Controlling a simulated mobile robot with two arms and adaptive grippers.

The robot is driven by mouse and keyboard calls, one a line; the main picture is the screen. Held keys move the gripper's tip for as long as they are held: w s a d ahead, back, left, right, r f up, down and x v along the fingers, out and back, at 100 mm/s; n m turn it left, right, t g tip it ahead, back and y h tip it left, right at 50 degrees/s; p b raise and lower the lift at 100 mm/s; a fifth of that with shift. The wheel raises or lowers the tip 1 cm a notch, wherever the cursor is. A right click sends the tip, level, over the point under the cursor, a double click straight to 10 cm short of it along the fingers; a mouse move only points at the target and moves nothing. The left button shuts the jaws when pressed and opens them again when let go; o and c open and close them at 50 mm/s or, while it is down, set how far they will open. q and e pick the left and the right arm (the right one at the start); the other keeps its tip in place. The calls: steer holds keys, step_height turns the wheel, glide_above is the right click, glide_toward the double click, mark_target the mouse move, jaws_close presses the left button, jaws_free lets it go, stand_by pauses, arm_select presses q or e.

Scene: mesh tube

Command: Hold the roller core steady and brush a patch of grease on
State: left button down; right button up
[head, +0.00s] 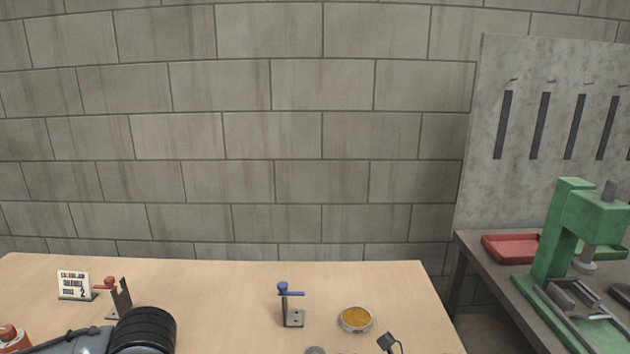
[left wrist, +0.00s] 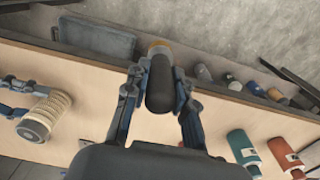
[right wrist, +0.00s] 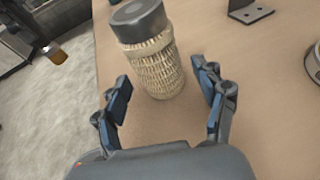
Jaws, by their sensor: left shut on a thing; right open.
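The roller core (right wrist: 157,68), a tan mesh tube with a grey end cap, stands on the table. Its top (head: 315,350) just shows at the bottom edge of the head view. My right gripper (right wrist: 165,95) is open, its fingers on either side of the core's lower part with gaps. The core also shows in the left wrist view (left wrist: 42,118), beside the right gripper's fingers. My left gripper (left wrist: 155,95) is shut on the brush (left wrist: 160,85), a dark handle with an amber end, apart from the core. A round tin of amber grease (head: 355,319) sits on the table.
A bracket with a blue lever (head: 290,305) stands left of the tin. A red-levered bracket (head: 117,298) and a sign (head: 74,285) are further left. Bottles (left wrist: 243,150) stand on the table. A green press (head: 570,235) is on the right-hand bench.

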steer(key=shift+x, duration=1.15)
steer(key=c, duration=0.8)
